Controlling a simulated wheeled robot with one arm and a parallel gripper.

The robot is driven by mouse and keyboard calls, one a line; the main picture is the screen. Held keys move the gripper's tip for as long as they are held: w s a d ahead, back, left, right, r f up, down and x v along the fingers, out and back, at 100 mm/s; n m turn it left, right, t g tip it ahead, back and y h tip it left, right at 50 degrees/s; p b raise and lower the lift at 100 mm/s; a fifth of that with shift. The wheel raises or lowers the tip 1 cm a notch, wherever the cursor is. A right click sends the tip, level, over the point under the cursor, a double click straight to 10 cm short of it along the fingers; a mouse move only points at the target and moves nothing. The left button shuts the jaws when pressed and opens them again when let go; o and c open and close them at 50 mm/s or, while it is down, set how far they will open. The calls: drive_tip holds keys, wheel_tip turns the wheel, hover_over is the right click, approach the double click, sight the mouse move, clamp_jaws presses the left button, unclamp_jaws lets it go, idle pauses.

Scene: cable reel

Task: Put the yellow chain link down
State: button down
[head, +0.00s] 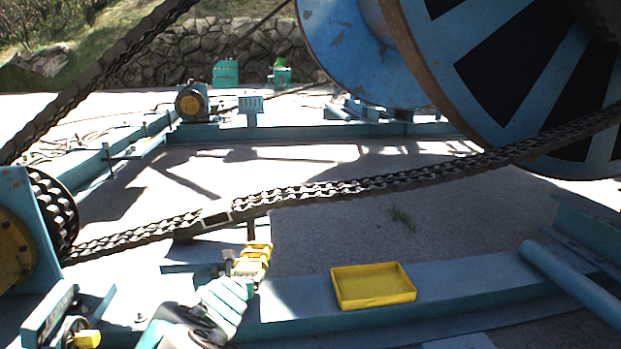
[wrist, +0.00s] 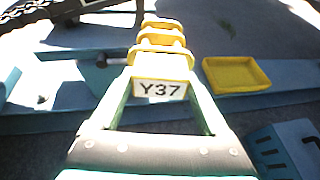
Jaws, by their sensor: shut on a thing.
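The yellow chain link (head: 257,252) is held at the end of my gripper (head: 236,274). In the wrist view the link (wrist: 160,48) sticks out ahead of the green fingers of my gripper (wrist: 160,92). A white plate marked Y37 (wrist: 159,89) shows at its near end, between the fingers. A shallow yellow tray (head: 372,286) rests on the blue beam, to the right of the link. The tray also shows in the wrist view (wrist: 236,74), and it looks empty. The link is apart from the tray; its height above the beam is hard to tell.
A dark heavy chain (head: 330,190) runs across behind my gripper, from a sprocket (head: 52,210) at left towards the large blue reel (head: 520,75). The blue beam (head: 300,291) has bare room beside the tray. A blue pipe (head: 570,282) lies to its right.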

drive_tip(key=w+d+r+m+h, duration=0.1)
drive_tip(key=d+r, duration=0.2)
drive_tip(key=d, duration=0.5)
drive_tip(key=w+d+r+m+h, duration=0.15)
drive_tip(key=d+r, duration=0.25)
drive_tip(key=d, duration=0.5)
drive_tip(key=s+d, duration=0.1)
drive_tip(key=d, duration=0.6)
drive_tip(key=s+d+r+h, duration=0.1)
drive_tip(key=s+d, duration=0.1)
drive_tip(key=d, duration=0.6)
drive_tip(key=shift+s+g, duration=0.3)
